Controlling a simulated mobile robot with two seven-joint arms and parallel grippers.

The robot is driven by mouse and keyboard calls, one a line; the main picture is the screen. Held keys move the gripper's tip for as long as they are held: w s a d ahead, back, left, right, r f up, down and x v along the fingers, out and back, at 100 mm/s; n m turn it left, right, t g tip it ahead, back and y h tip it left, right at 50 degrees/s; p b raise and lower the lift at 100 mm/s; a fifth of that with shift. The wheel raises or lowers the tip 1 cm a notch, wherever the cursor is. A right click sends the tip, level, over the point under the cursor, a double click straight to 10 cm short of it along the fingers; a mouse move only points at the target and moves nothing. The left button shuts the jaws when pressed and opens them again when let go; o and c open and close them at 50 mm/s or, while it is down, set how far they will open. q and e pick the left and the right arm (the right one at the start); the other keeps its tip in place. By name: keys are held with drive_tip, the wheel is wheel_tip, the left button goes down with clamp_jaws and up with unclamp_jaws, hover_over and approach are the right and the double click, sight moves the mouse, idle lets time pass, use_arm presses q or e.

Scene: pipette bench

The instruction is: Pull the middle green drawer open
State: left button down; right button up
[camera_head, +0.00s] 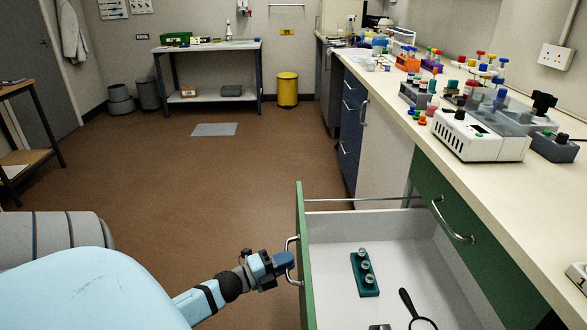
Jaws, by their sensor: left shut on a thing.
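The green drawer (306,258) stands pulled out from under the bench, its green front facing left and its white inside showing. My left gripper (285,262) is shut on the drawer's metal handle (293,244) at the outer face of the front. Inside the drawer lie a teal block with several small vials (366,275) and a black-handled magnifying glass (415,314). The drawer's near end is cut off by the picture's lower edge. My right gripper is not in view.
Another green drawer front with a metal handle (453,223) is closed under the bench top at right. The bench top (440,140) holds a white machine (478,136) and several racks. The brown floor (190,180) left of the drawer is clear.

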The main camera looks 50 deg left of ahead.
use_arm(q)
drive_tip(key=c, duration=1.2)
unclamp_jaws()
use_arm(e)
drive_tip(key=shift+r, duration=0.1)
use_arm(q)
drive_tip(key=shift+s, duration=0.1)
drive_tip(key=p+v, duration=0.2)
drive_tip(key=v, duration=1.1)
drive_tip(key=shift+s+a, duration=0.15)
drive_tip(key=shift+s, duration=0.15)
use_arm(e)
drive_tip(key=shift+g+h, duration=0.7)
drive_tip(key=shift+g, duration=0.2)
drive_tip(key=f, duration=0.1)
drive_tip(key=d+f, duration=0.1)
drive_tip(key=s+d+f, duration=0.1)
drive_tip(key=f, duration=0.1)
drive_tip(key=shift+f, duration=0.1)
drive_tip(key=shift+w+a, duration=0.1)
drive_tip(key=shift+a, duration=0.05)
